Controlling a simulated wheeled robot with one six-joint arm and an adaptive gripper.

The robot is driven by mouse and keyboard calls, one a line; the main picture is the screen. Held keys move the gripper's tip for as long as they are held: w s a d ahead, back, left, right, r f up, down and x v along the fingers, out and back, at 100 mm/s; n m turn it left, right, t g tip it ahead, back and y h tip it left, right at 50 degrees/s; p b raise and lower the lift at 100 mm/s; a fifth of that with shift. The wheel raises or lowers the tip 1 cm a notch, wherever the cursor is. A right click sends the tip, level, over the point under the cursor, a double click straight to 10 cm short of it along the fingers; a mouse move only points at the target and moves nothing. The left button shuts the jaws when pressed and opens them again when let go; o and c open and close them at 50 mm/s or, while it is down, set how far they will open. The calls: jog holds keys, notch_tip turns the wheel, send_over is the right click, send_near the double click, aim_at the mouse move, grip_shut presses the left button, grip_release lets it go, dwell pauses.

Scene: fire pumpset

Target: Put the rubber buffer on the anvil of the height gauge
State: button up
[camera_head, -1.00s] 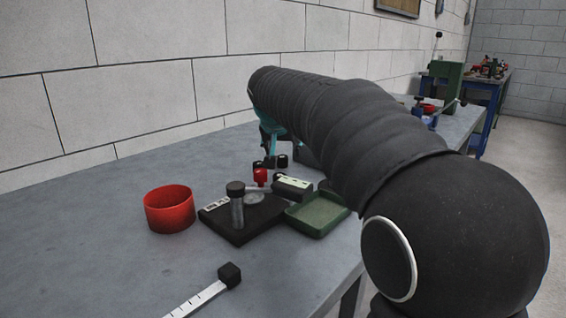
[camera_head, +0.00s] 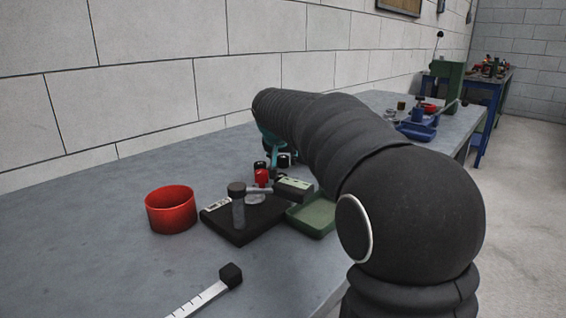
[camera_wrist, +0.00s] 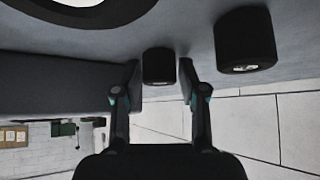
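The height gauge has a black base (camera_head: 232,231), a grey post with a dark cap (camera_head: 237,190) and a pale round anvil (camera_head: 255,198). Nothing can be made out lying on the anvil, which is partly hidden. Small black and red cylinders stand behind it, among them a red one (camera_head: 262,177) and a black one (camera_head: 283,160). In the wrist view my gripper (camera_wrist: 159,68) is open, with a finger on each side of a black cylinder (camera_wrist: 158,66), probably a rubber buffer. Gaps show on both sides. In the head view the gripper is mostly hidden behind my arm.
A second black cylinder (camera_wrist: 244,40) stands close beside the right finger. A red bowl (camera_head: 170,210) is left of the gauge, and a green tray (camera_head: 314,216) right of it. A ruler with a black block (camera_head: 231,275) lies in front. Blue items (camera_head: 416,130) stand farther back.

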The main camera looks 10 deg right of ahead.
jog(key=c, duration=0.5)
jog(key=shift+r, duration=0.1)
